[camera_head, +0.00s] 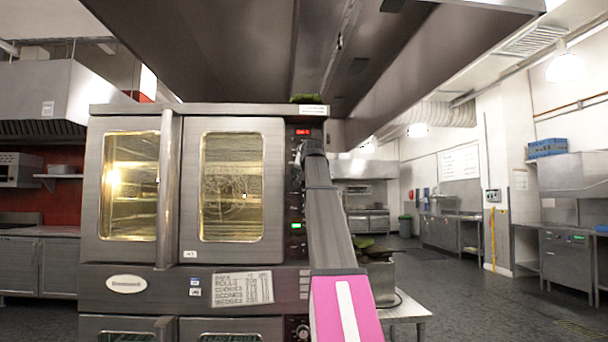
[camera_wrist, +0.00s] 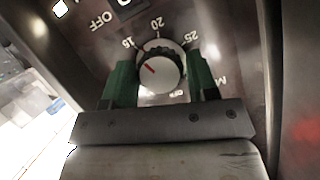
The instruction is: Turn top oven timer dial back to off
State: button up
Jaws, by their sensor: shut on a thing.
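The timer dial (camera_wrist: 163,76) is a round pale knob with a red pointer line, on a steel panel in the wrist view. Around it are printed 15, 20 and 25, tilted in the picture, and small partly hidden lettering below. The red line slants to the upper left, roughly toward the 15. My gripper (camera_wrist: 161,84) has its green fingers shut on the dial, one on each side. In the head view, my arm reaches up to the control panel (camera_head: 297,205) of the top oven (camera_head: 232,112) and hides the dial.
Another knob (camera_wrist: 60,8) with OFF printed near it is at the wrist view's upper left. The top oven's glass doors are shut, with a vertical handle (camera_head: 166,190) between them. A steel hood (camera_head: 230,40) hangs above. A side table (camera_head: 405,308) stands right of the oven.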

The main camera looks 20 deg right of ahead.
jog(key=n+h, duration=0.2)
jog(key=n, duration=0.1)
jog(key=shift+w+a+g, duration=0.1)
jog(key=shift+g, duration=0.2)
jog(key=shift+w+f+n+t+h, duration=0.1)
jog(key=shift+n+t+h, duration=0.95)
jog(key=shift+n, duration=3.1)
jog(key=shift+s+n+t+h, duration=0.1)
jog(key=shift+n+t+h, duration=0.9)
jog(key=shift+n, duration=3.2)
jog(key=shift+w+f+n+t+h, duration=0.1)
jog(key=shift+n+t+h, duration=0.9)
jog(key=shift+n, duration=3.15)
jog(key=shift+r+n, duration=0.1)
jog(key=shift+n, duration=0.3)
jog(key=o, duration=0.8)
jog(key=shift+c, duration=0.2)
jog(key=shift+f, duration=0.2)
